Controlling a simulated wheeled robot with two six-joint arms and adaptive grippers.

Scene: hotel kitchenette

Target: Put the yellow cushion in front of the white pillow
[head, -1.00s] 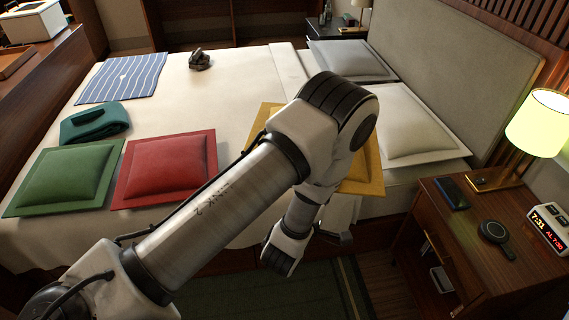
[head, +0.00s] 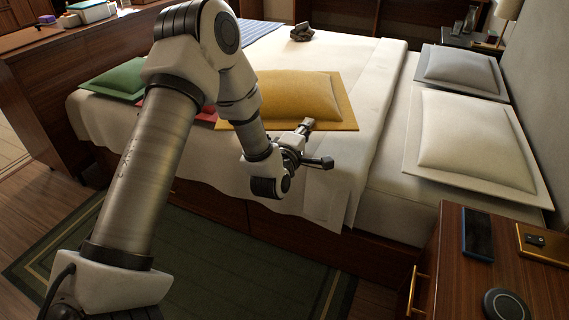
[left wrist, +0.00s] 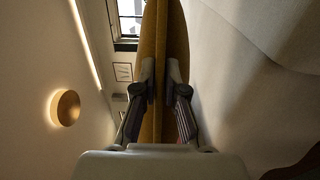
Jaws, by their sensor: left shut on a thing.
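The yellow cushion (head: 290,95) is at the bed's near edge, left of the white pillow (head: 468,138), with a wide gap between them. My left gripper (head: 316,146) is at the cushion's near right edge. In the left wrist view the cushion (left wrist: 177,35) shows edge-on, with the fingers (left wrist: 160,82) shut on its rim from both sides. I cannot tell whether the cushion still touches the bed. The white pillow lies flat at the head end of the bed, on the near side. My right gripper is not in view.
A grey pillow (head: 460,70) lies beyond the white one. A green cushion (head: 118,78) and a partly hidden red cushion (head: 150,107) lie to the left. A nightstand (head: 455,270) with a phone (head: 478,234) stands at front right. Bare sheet lies between yellow cushion and white pillow.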

